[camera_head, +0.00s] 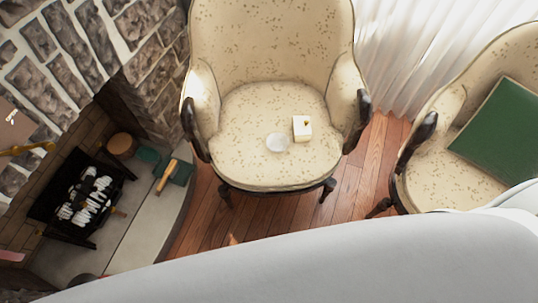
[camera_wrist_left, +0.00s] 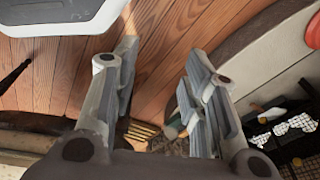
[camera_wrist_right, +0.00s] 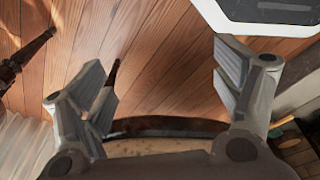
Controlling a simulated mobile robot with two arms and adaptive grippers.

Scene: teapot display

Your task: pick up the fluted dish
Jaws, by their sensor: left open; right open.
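A small, pale, round dish (camera_head: 277,142), which looks like the fluted dish, rests on the seat of the cream patterned armchair (camera_head: 245,165). It is too small to make out any fluting. It shows only in the head view. My left gripper (camera_wrist_left: 162,55) is open and empty above the wooden floor, with the hearth side at the right of its view. My right gripper (camera_wrist_right: 162,68) is open and empty, also over the floor. Neither gripper shows in the head view, and the dish is in neither wrist view.
A small cream box (camera_head: 302,128) with a gold mark sits just right of the dish. The armchair's arms flank the seat. A second armchair with a green cushion (camera_head: 503,130) stands at right. A stone fireplace with a black log grate (camera_head: 80,198) is at left. Wooden floor (camera_head: 205,215) lies between.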

